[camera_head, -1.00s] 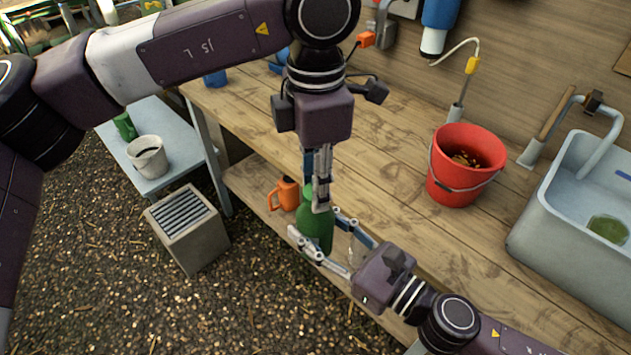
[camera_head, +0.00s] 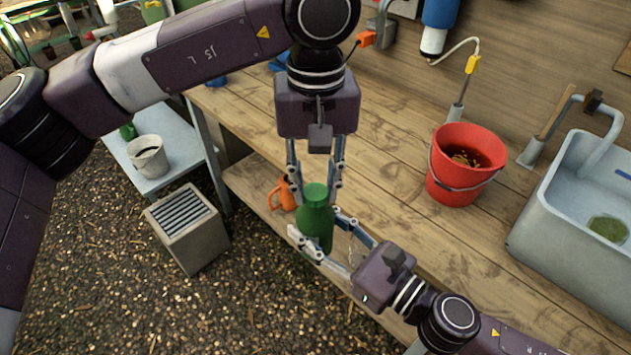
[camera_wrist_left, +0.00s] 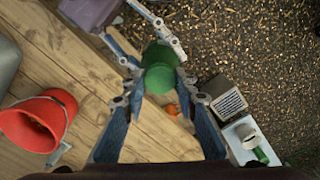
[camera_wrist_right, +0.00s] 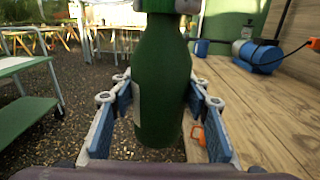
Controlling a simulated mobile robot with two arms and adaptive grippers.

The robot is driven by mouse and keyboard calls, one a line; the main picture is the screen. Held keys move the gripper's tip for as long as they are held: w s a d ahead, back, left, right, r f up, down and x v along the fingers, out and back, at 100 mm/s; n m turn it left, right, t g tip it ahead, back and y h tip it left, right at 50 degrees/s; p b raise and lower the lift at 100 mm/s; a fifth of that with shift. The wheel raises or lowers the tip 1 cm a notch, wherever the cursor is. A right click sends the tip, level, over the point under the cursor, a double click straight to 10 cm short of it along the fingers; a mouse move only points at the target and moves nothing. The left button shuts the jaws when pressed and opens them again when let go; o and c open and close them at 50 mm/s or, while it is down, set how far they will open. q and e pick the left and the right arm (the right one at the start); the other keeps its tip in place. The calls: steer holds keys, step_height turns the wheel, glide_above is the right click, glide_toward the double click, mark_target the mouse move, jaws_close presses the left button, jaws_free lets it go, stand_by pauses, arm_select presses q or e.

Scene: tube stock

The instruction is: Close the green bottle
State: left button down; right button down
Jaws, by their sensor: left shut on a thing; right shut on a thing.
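The green bottle (camera_head: 317,222) is upright in the head view, in front of the wooden bench edge. My right gripper (camera_head: 318,240) is shut on its body from the right, and the bottle's body (camera_wrist_right: 162,95) fills the middle of the right wrist view. My left gripper (camera_head: 315,178) points down from above, its fingers on either side of the bottle's green top. In the left wrist view the green top (camera_wrist_left: 160,78) sits between the left fingertips. The fingers hide part of the top, so I cannot see how the cap meets the neck.
A red bucket (camera_head: 453,181) and a grey sink (camera_head: 550,222) are on the bench (camera_head: 395,150). An orange mug (camera_head: 285,195) stands on the lower shelf. A slatted grey box (camera_head: 187,240) stands on the gravel beside a small table with a white pot (camera_head: 148,157).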

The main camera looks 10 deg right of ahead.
arm_select(q)
steer(key=c, duration=1.5)
jaws_free()
steer(key=shift+c, duration=0.2)
steer(key=shift+r, duration=2.3)
steer(key=shift+c, duration=0.3)
